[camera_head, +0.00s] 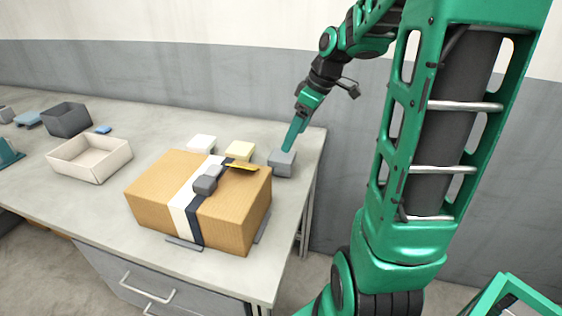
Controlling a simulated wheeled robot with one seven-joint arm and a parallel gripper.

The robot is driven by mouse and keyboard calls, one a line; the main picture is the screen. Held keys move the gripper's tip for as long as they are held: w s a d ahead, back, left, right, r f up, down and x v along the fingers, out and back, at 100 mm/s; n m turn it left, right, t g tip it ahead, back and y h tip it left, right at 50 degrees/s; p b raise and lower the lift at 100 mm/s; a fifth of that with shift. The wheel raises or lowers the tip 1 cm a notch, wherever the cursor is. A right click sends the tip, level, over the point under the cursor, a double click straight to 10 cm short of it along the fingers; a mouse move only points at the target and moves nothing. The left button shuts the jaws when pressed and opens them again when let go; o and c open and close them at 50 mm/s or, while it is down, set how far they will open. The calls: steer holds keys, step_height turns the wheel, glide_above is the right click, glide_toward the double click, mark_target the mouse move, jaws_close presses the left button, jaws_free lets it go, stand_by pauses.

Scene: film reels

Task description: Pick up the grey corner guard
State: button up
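A grey block-like piece (282,165) sits on the table near its right edge, behind the cardboard box. A darker grey piece (206,182) lies on top of the cardboard box (155,192). I cannot tell for sure which of them is the grey corner guard. My gripper (291,146) points down at the grey piece by the table's right edge, its green tips just above or touching it. The fingers are seen edge-on, so their opening does not show.
The box bears white and dark bands and a yellow-and-black item (240,167). Behind it lie a white block (201,143) and a cream block (240,150). A cream tray (90,172) and a dark grey bin (66,119) stand left. The table (140,120) has free room behind the tray.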

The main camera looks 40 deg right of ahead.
mark_target(281, 155)
steer(key=shift+w+d+f+n, duration=0.15)
steer(key=shift+w+n, duration=0.15)
steer(key=shift+w, duration=0.25)
steer(key=shift+w+d+r+n, duration=0.15)
steer(key=shift+w+n, duration=0.15)
steer(key=shift+w, duration=0.2)
steer(key=x, duration=0.5)
steer(key=shift+w+a+f, duration=0.1)
steer(key=shift+w, duration=0.05)
steer(key=shift+x, duration=2.75)
steer(key=c, duration=1.1)
